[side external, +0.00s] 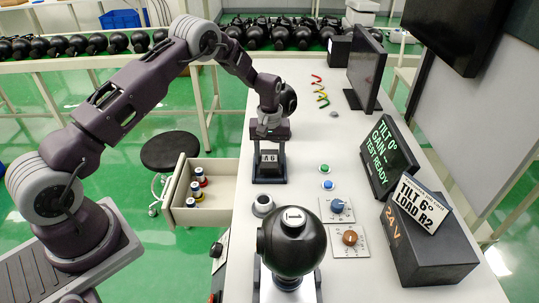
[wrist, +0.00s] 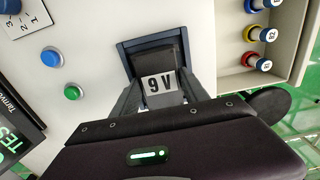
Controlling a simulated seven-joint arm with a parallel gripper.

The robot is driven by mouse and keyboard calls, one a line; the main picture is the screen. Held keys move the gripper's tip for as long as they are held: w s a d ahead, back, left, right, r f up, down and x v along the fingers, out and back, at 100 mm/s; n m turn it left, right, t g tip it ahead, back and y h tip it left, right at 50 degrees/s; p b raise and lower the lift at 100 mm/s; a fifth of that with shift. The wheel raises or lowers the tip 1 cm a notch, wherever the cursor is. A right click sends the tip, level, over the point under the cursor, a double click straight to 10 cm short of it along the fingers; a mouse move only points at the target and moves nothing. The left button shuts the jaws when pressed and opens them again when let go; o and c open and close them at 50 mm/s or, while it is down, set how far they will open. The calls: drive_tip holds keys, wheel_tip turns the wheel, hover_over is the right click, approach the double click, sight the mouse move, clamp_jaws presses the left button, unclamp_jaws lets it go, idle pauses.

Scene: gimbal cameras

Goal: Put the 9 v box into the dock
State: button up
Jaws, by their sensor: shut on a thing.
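The 9 V box (side external: 269,157) is a small dark block with a white label that reads upside down in the side view; the label also shows in the wrist view (wrist: 160,83). My gripper (side external: 269,150) points down and is shut on the box, one finger on each side. The dock (side external: 270,181) is a dark blue frame on the white bench, directly under and around the box; its rim shows in the wrist view (wrist: 125,52). The box's lower end is hidden, so I cannot tell whether it is seated or just above the dock floor.
An open drawer (side external: 215,213) with several coloured cells is left of the dock. Green and blue buttons (side external: 326,176), knobs (side external: 338,206) and a black ball device (side external: 292,245) are nearby. A screen (side external: 388,155) reads "TILT 0°", "TEST READY". A 24 V box (side external: 425,250) carries a "TILT 6° LOAD R2" card.

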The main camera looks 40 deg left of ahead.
sight(270, 158)
drive_tip(key=shift+f, duration=0.75)
drive_tip(key=o, duration=1.6)
wheel_tip(270, 158, up, 7)
drive_tip(key=shift+r, duration=0.1)
drive_tip(key=s+d+r+m+t, duration=0.1)
drive_tip(key=s+d+r+m, duration=0.15)
drive_tip(key=s+r, duration=0.7)
drive_tip(key=s+d+r+m+t, duration=0.2)
drive_tip(key=s+d+r, duration=0.2)
drive_tip(key=r, duration=1.1)
drive_tip(key=s+d+m+t, duration=0.1)
drive_tip(key=s, duration=0.6)
drive_tip(key=s+r+m, duration=0.1)
drive_tip(key=s+m, duration=0.1)
drive_tip(key=s, duration=0.5)
drive_tip(key=s+d+r+m+t, duration=0.1)
drive_tip(key=s, duration=0.7)
drive_tip(key=shift+d+m+t, duration=0.25)
drive_tip(key=shift+d+t, duration=0.05)
drive_tip(key=shift+d, duration=0.05)
